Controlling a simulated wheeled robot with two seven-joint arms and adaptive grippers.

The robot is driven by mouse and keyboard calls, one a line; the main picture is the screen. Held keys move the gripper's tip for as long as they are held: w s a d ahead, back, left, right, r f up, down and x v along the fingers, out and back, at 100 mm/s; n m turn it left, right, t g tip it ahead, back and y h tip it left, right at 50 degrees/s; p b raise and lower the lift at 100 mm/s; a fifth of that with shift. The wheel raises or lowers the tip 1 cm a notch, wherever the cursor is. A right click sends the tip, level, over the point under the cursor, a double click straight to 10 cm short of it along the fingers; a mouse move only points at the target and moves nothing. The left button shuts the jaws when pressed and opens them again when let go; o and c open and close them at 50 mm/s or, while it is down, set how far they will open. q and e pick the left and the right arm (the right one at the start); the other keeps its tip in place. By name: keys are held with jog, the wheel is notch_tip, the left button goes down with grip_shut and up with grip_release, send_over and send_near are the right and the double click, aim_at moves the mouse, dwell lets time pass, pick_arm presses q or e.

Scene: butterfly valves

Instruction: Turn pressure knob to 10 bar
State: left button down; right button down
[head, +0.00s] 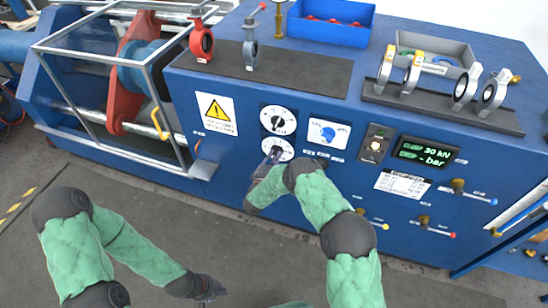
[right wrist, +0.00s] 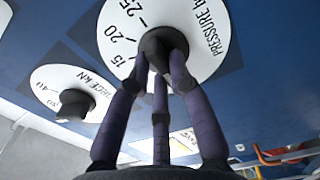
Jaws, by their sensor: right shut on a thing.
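The pressure knob (right wrist: 158,42) is a dark knob at the centre of a white dial (right wrist: 118,45) marked "PRESSURE", with 15, 20 and 25 readable in the right wrist view. My right gripper (right wrist: 160,60) is shut on this knob, its fingers around it. In the head view my right gripper (head: 273,157) is at the lower of two white dials and partly covers it. The knob's pointer is hidden. My left gripper (head: 210,290) hangs low over the floor, away from the panel; its fingers are too small to read.
The force dial (head: 278,120) sits just above the pressure dial. A display (head: 427,152) reads 30 kN and "- bar". Several valves stand on the bench top, with a blue bin (head: 330,35) behind.

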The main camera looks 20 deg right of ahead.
jog(key=m+b, duration=0.2)
jog(key=m, duration=0.5)
jog(key=shift+f+b, duration=0.1)
jog(key=shift+b, duration=0.2)
jog(key=m+b, duration=0.1)
jog(key=m, duration=0.2)
jog(key=shift+d, duration=0.1)
jog(key=shift+s+f+m+b, duration=0.1)
jog(key=shift+m+b, duration=0.65)
jog(key=shift+m, duration=1.15)
jog(key=c, duration=1.1)
grip_release()
